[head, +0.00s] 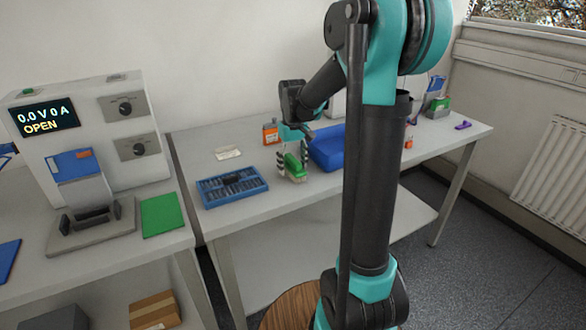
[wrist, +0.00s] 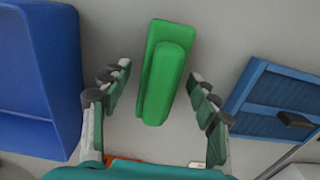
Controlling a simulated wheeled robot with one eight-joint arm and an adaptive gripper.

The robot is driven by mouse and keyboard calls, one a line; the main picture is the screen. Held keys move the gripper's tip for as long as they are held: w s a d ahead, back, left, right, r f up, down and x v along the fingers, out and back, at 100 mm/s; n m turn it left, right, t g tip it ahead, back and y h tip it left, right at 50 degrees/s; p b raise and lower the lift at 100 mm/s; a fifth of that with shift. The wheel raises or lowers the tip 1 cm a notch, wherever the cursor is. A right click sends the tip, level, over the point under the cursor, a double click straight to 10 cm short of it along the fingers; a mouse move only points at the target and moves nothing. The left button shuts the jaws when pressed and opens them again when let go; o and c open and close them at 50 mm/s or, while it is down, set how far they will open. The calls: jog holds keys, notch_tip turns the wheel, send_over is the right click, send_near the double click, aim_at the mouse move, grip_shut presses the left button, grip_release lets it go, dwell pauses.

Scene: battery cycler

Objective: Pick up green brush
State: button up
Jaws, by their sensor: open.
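The green brush (head: 295,166) lies on the far table between the blue tray and the blue bin. In the wrist view the green brush (wrist: 164,75) is a long green block with a raised ridge. My gripper (head: 292,158) is above the table at the brush. In the wrist view my gripper (wrist: 158,80) is open, with one finger on each side of the brush. A gap shows between each finger and the brush. The head view does not show clearly how high the fingertips are above the table.
A blue bin (head: 326,158) stands close on the right of the brush. A blue compartment tray (head: 232,199) lies on the left. An orange container (head: 270,133) stands behind. The battery cycler (head: 83,150) and a green mat (head: 162,215) are on the nearer left table.

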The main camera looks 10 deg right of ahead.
aim_at(293, 158)
jog(key=shift+f, duration=0.2)
jog(key=c, duration=1.3)
jog(key=shift+r, duration=0.1)
notch_tip(293, 158, up, 20)
jog(key=o, duration=0.7)
jog(key=c, duration=0.5)
